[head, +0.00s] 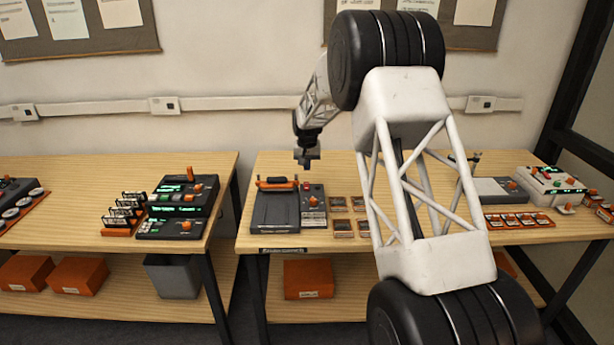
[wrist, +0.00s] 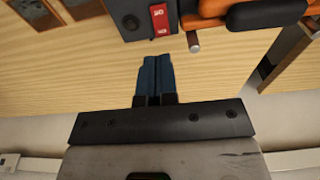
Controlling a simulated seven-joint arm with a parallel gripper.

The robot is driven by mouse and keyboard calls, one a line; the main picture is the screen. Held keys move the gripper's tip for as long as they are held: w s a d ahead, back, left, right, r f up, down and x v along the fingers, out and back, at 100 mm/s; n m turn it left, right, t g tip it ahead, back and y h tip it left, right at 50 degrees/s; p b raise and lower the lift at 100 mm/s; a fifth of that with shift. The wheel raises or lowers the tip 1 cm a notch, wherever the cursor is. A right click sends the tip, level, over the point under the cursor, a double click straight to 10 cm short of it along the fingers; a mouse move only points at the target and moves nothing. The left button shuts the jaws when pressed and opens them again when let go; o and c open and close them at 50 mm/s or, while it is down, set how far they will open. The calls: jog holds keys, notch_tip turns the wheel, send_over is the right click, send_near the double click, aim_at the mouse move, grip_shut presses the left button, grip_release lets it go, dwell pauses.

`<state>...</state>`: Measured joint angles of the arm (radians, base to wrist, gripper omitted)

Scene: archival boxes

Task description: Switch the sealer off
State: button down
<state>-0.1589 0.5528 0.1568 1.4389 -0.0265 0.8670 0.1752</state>
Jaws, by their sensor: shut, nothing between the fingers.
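The sealer (head: 275,210) is a dark flat unit with an orange handle bar at its back, on the middle table. A dark control box (head: 313,212) stands against its right side. A red rocker switch (wrist: 159,18) with white marks sits on this box in the wrist view; in the head view it is a small red-orange patch (head: 306,187). Which way it is tipped is too small to tell. My gripper (head: 308,163) is shut and empty above the back of the box; its blue fingertips (wrist: 155,58) are apart from the switch in the wrist view.
The orange handle (wrist: 245,15) with its black grip is close beside the switch. Small framed pieces (head: 340,217) lie right of the box. Another dark device (head: 183,205) stands on the left table. Bare wood (wrist: 60,85) lies behind the box.

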notch_tip(320, 180, up, 6)
jog(key=shift+s, duration=0.35)
jog(key=shift+r, duration=0.2)
jog(key=s+d+r, duration=0.4)
jog(key=s+r, duration=0.2)
jog(key=s, duration=0.5)
jog(key=s+d+r, duration=0.3)
jog(key=s+r, duration=0.2)
jog(key=s, duration=0.6)
jog(key=s+d+r, duration=0.4)
jog(key=s+r, duration=0.2)
jog(key=s, duration=0.5)
jog(key=s+d+f, duration=0.1)
jog(key=s, duration=1.1)
jog(key=s+d+f, duration=0.2)
jog(key=s, duration=1)
jog(key=s+d+f+t, duration=0.1)
jog(key=s+d+f, duration=0.1)
jog(key=s, duration=1)
jog(key=shift+f, duration=0.25)
jog(key=shift+s, duration=0.1)
